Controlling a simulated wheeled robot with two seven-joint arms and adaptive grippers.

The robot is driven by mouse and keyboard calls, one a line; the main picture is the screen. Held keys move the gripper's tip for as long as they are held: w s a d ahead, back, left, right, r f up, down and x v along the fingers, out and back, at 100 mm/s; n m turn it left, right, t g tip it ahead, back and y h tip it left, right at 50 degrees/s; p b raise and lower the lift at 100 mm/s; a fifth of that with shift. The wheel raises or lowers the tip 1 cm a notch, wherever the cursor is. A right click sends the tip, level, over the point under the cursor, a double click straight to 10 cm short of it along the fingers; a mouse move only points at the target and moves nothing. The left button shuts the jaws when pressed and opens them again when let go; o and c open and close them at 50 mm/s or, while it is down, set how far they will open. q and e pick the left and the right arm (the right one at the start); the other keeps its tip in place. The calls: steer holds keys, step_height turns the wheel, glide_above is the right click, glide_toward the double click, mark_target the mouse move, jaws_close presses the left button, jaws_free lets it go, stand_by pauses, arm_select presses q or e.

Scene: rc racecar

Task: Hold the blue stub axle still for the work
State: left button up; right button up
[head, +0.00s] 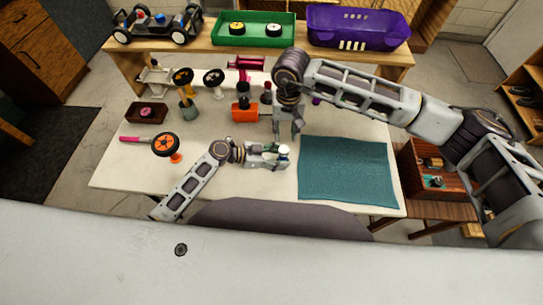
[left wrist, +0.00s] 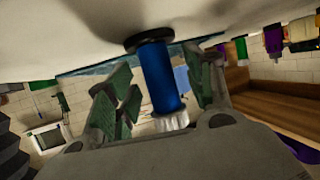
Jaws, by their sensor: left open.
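The blue stub axle (left wrist: 162,80) shows in the left wrist view as a blue cylinder with a dark disc at one end and a whitish ribbed end at the other. My left gripper (left wrist: 160,85) has its green-padded fingers apart on either side of the axle, with gaps visible beside it. In the head view my left gripper (head: 281,154) is low over the table, left of the teal mat, and mostly hides the axle; a small whitish piece shows at its fingertips. My right gripper (head: 288,132) points down just above and behind it, fingers apart and seemingly empty.
The teal mat (head: 347,170) lies clear at the right. An orange block (head: 245,113) sits behind the grippers. A green tray (head: 254,29) and purple bin (head: 358,27) stand on the back shelf.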

mark_target(284, 150)
arm_select(q)
steer(key=shift+w+d+f, duration=0.15)
steer(key=shift+d+f, duration=0.1)
steer(key=shift+d, duration=0.35)
steer(key=c, duration=1.1)
steer(key=shift+c, duration=0.3)
arm_select(e)
steer(key=shift+o, duration=2)
steer(key=shift+r, duration=0.1)
step_height(284, 150, up, 2)
steer(key=shift+s+r+n, duration=0.1)
steer(key=shift+s+n, duration=0.05)
steer(key=shift+n, duration=0.55)
steer(key=shift+f, duration=6.1)
